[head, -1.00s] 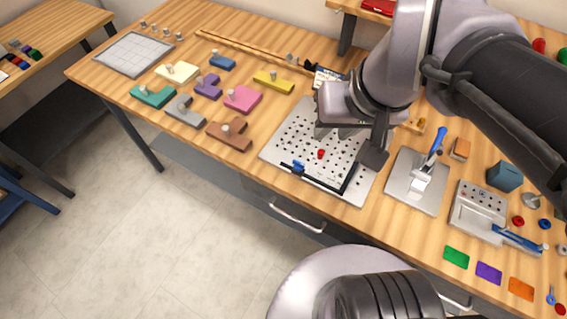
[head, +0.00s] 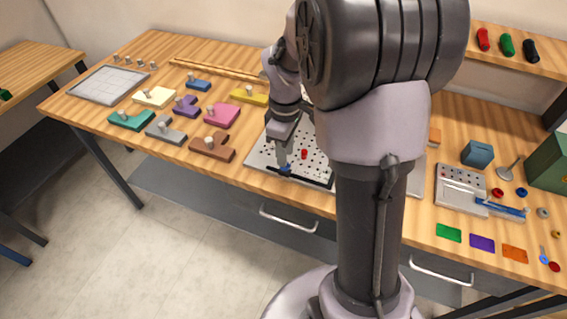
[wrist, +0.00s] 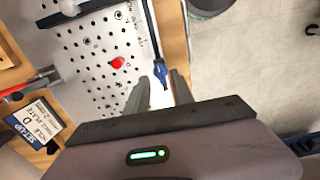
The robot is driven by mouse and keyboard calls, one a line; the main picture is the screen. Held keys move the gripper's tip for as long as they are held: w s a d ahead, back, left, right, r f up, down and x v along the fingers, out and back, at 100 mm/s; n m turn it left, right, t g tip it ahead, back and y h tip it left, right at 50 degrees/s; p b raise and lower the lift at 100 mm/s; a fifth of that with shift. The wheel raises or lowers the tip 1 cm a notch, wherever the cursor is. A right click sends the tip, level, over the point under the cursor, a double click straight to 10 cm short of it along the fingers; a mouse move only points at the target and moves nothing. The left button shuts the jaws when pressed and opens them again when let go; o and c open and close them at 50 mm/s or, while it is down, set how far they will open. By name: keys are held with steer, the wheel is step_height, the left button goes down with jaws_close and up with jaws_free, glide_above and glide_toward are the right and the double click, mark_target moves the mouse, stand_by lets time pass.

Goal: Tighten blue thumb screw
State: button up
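The blue thumb screw (head: 286,170) sits at the front edge of the perforated metal plate (head: 262,165), at the end of a black bar. In the wrist view the blue thumb screw (wrist: 161,72) shows between the two fingertips of my gripper (wrist: 159,77). The fingers are apart, with a gap on either side of the screw. In the head view my gripper (head: 283,163) points down just over the screw. I cannot tell exactly how far down the fingers reach. A red knob (wrist: 118,62) stands on the plate beside the bar.
A card with printed text (wrist: 38,121) lies beside the plate. A brown block (head: 212,147) and a pink block (head: 222,116) lie to the plate's left. My arm hides the plate's right part. Open floor lies in front of the table.

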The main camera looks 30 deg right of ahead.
step_height(320, 180, down, 2)
steer(key=shift+f, duration=0.15)
jaws_close()
